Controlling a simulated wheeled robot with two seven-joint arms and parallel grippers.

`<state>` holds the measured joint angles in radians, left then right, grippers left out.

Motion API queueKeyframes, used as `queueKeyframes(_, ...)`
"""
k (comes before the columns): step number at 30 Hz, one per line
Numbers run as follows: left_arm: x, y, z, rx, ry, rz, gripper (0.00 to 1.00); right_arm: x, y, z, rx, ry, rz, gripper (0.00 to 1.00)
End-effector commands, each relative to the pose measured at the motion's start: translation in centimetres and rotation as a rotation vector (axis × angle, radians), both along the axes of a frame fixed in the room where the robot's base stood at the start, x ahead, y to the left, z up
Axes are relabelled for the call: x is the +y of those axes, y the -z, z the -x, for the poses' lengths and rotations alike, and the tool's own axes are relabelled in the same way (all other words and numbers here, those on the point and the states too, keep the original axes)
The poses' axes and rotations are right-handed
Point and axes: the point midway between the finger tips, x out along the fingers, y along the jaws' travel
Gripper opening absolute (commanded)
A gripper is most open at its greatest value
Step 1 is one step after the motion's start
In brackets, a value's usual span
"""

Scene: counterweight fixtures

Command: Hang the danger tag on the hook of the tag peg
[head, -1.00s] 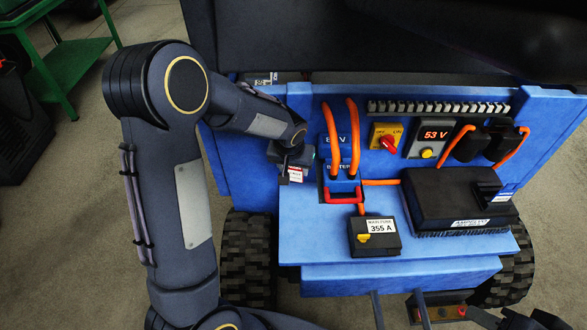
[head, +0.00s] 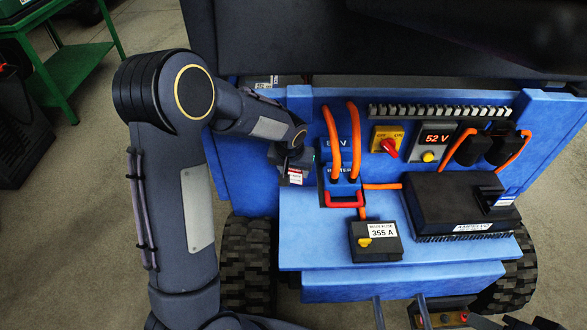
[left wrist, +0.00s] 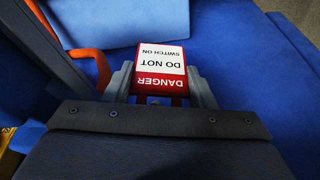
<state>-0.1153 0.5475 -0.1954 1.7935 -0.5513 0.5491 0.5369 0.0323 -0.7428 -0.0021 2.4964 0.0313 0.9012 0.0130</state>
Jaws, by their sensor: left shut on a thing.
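The danger tag is a small red and white card reading "DANGER DO NOT SWITCH ON"; in the left wrist view the danger tag (left wrist: 161,66) shows its text upside down. My left gripper (left wrist: 161,94) is shut on its red end, with a grey finger on each side. In the head view the left gripper (head: 292,160) is in front of the blue panel, left of the battery connector, with the tag (head: 296,176) just below it. I cannot make out the tag peg or its hook; the gripper may hide them. My right gripper is not in view.
The blue panel carries a battery connector with orange cables and a red handle (head: 345,198), a red and yellow switch (head: 387,142) and a voltage display (head: 435,140). A fuse box (head: 375,242) and a black controller (head: 455,205) sit on the blue shelf (head: 310,245).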

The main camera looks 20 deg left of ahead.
Motion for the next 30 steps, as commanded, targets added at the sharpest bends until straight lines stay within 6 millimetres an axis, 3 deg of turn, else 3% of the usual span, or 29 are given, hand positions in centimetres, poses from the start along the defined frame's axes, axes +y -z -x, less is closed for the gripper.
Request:
queueKeyframes(3,0.0,0.0,0.0,0.0,0.0,0.0,0.25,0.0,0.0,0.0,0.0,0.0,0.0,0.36)
queueKeyframes(4,0.0,0.0,0.0,0.0,0.0,0.0,0.54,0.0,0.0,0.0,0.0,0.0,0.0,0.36)
queueKeyframes(9,0.0,0.0,0.0,0.0,0.0,0.0,0.76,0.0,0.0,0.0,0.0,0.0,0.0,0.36)
queueKeyframes(19,0.0,-0.5,0.1,-0.002,0.0,0.001,0.76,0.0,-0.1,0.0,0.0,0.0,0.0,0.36)
queueKeyframes(30,-0.4,-6.0,1.8,-0.003,0.0,0.0,0.76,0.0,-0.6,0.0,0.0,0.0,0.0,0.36)
